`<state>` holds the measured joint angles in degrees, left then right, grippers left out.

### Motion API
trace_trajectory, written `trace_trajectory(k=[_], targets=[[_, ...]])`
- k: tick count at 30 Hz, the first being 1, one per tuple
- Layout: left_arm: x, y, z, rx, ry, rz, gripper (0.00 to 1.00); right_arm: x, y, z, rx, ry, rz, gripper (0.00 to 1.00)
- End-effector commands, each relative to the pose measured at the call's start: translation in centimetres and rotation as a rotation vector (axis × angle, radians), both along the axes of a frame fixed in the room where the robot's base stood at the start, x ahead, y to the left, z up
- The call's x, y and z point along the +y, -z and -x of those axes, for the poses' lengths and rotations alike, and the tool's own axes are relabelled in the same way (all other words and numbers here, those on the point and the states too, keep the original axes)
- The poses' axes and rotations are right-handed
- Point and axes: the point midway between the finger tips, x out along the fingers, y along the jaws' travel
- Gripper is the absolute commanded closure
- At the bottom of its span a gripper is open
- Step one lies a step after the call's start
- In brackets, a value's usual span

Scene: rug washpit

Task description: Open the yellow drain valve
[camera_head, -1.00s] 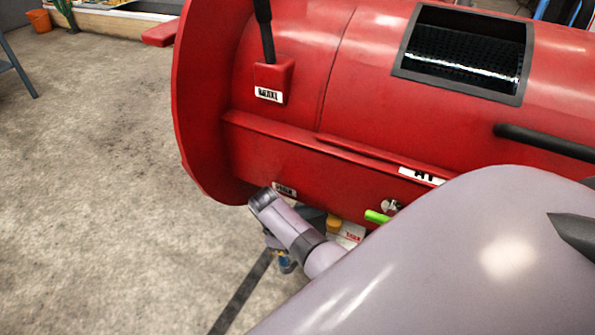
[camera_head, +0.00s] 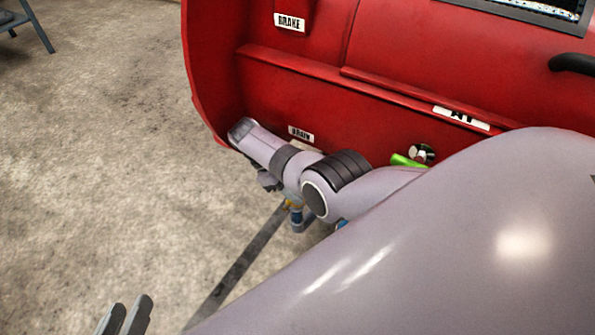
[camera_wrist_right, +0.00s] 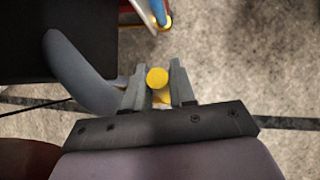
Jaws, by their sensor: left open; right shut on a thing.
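The yellow drain valve's round knob (camera_wrist_right: 157,78) shows in the right wrist view, between the two fingers of my right gripper (camera_wrist_right: 155,88). The gripper is shut on it, and more yellow shows just below the knob. In the head view my right forearm and wrist reach below the red drum near the DRAIN label (camera_head: 301,133); they hide the knob and most of the right gripper. My left gripper (camera_head: 124,315) is at the bottom left of the head view, over the floor, open and empty, only its finger ends showing.
The red drum (camera_head: 380,95) fills the upper right, with a BRAKE label (camera_head: 289,21) and a green lever (camera_head: 405,161). A blue fitting (camera_head: 297,217) stands near a dark floor strip (camera_head: 240,270).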

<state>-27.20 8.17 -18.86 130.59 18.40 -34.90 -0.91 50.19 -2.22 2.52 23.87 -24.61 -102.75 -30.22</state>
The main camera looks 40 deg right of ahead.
Motion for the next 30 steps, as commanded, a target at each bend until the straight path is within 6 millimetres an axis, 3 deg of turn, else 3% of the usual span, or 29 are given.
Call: trace_trajectory(k=[11, 12, 13, 14, 23, 30], targets=[[-0.1, 0.0, 0.0, 0.0, 0.002, 0.005, 0.57, 0.0, 0.1, 0.0, 0.0, -0.002, -0.001, 1.0], [-0.1, 0.0, 0.0, 0.0, 0.002, 0.005, 0.57, 0.0, 0.1, 0.0, -0.001, -0.002, -0.002, 0.65], [-0.1, 0.0, 0.0, 0.0, 0.002, 0.005, 0.57, 0.0, 0.1, 0.0, 0.0, -0.002, -0.001, 0.55], [-0.1, 0.0, 0.0, 0.0, 0.002, 0.005, 0.57, 0.0, 0.1, 0.0, 0.0, -0.002, -0.001, 0.54], [0.0, -0.1, 0.0, 0.001, 0.0, 0.002, 0.57, -0.1, -0.1, -0.1, -0.002, -0.002, 0.002, 0.54], [0.0, -1.2, 0.0, 0.001, 0.001, 0.003, 0.57, -0.3, -1.0, 0.0, -0.004, 0.0, 0.003, 0.54]])
